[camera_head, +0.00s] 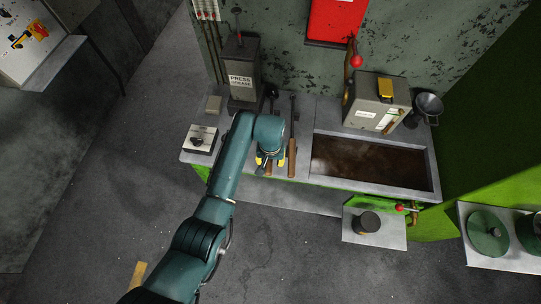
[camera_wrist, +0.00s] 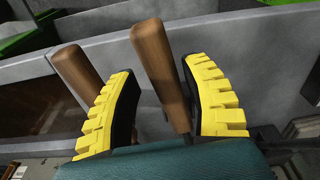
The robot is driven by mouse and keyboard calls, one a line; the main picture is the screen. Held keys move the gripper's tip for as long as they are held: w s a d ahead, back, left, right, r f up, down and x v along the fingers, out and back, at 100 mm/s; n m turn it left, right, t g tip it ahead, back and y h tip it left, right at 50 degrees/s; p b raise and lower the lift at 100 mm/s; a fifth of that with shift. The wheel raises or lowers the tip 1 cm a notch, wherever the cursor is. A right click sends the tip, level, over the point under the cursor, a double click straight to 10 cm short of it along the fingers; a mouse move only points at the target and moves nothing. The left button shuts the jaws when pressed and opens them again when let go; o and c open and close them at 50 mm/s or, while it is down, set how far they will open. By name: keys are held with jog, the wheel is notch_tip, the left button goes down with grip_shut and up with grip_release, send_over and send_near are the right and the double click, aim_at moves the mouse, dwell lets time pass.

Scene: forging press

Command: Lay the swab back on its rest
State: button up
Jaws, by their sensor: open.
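My gripper (camera_head: 268,162) has yellow-padded fingers and is open over the grey bench. In the wrist view my gripper (camera_wrist: 165,105) has a wooden handle (camera_wrist: 158,65) standing between its fingers, with a visible gap at the right finger. This handle seems to belong to the dark-headed tool (camera_head: 271,92) behind my arm, which looks like the swab; my arm hides its middle. A second wooden-handled tool (camera_head: 292,158) lies just to the right, and its handle (camera_wrist: 77,70) shows left of the fingers in the wrist view. I cannot make out the rest itself.
A trough of brown contents (camera_head: 370,163) fills the bench's right part. A press grease container (camera_head: 242,75) stands back left, a small box (camera_head: 201,139) front left. A beige box (camera_head: 377,102) and dark funnel (camera_head: 428,107) stand behind the trough.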

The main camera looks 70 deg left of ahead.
notch_tip(320, 180, up, 12)
jog(key=shift+s+d+f, duration=0.15)
jog(key=shift+d+f, duration=0.05)
jog(key=shift+d, duration=0.25)
jog(key=w+d+r+m+t+y, duration=0.1)
jog(key=w+d+r+m+t, duration=0.15)
jog(key=w+d, duration=0.65)
jog(key=w+d+r+m+t, duration=0.15)
jog(key=w+d+m, duration=0.25)
jog(key=w+d, duration=0.45)
jog(key=w+d+r+m+t, duration=0.2)
jog(key=d+r+t, duration=0.1)
jog(key=d+r, duration=0.45)
jog(key=w+d+r+m+t, duration=0.2)
jog(key=d+r+t, duration=0.2)
jog(key=d+r, duration=0.4)
jog(key=s+d+r+m+t+h, duration=0.1)
jog(key=s+d+r+t, duration=0.25)
jog(key=r, duration=0.45)
jog(key=s+d+r+m+t+h, duration=0.1)
jog(key=s+d+r+t, duration=0.2)
jog(key=r, duration=0.5)
jog(key=s+d+r+m+t, duration=0.1)
jog(key=s+d+r+t, duration=0.1)
jog(key=s+r+t, duration=0.4)
notch_tip(320, 180, up, 22)
jog(key=w+g+p, duration=0.1)
jog(key=p, duration=1.9)
jog(key=shift+w+g, duration=0.25)
jog(key=shift+g, duration=0.1)
